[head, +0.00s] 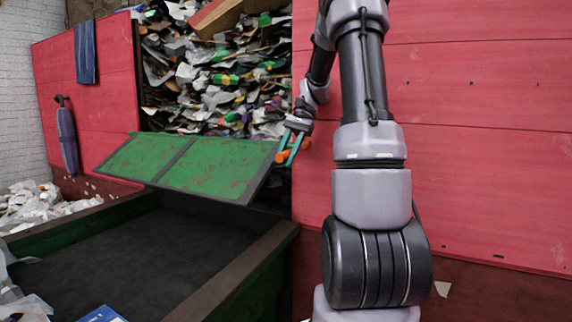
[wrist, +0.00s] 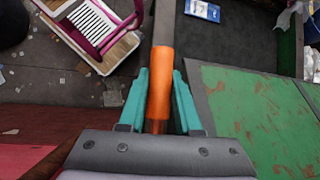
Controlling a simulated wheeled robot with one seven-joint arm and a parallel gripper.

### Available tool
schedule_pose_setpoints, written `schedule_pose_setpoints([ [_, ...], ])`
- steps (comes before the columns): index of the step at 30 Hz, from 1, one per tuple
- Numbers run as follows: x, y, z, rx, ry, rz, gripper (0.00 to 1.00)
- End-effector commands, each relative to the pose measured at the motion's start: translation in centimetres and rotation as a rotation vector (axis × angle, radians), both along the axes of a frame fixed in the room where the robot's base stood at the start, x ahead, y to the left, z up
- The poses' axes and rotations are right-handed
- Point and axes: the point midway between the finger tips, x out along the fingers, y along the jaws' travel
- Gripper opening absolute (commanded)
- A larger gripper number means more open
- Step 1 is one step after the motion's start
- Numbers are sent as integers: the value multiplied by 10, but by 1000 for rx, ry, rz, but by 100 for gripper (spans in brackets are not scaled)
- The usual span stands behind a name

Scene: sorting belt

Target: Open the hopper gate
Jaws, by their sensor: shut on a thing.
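The hopper gate (head: 215,166) is a worn green panel with a dark frame, tilted outward from the red wall over the belt. It shows at the right of the wrist view (wrist: 262,122). Waste is exposed in the opening above and behind it. An orange handle (wrist: 160,84) sits at the gate's side edge. My gripper (head: 290,148) is at the right edge of the gate, its teal fingers shut on the orange handle, one on each side. In the head view the handle is partly hidden by the fingers.
Mixed waste (head: 215,75) fills the hopper behind the opening. The dark belt (head: 135,255) lies below the gate, inside green side walls (head: 240,283). A blue item (head: 102,315) lies on the belt. The wrist view shows a pink-framed object (wrist: 97,22) on the floor.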

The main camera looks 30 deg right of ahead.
Motion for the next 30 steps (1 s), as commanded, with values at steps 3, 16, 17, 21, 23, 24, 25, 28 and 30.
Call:
schedule_pose_setpoints([
  [3, 1, -1, 4, 14, 10, -1, 0],
  [16, 1, -1, 7, 23, 13, -3, 0],
  [17, 1, -1, 7, 23, 13, -3, 40],
  [21, 1, 0, 6, 23, 15, -2, 62],
  [23, 1, 0, 6, 23, 16, -2, 62],
  [24, 1, 0, 6, 23, 16, -2, 62],
  [25, 1, 0, 6, 23, 16, -2, 62],
  [28, 0, 0, 6, 22, 17, -1, 62],
  [30, 1, 0, 9, 22, 16, 0, 62],
])
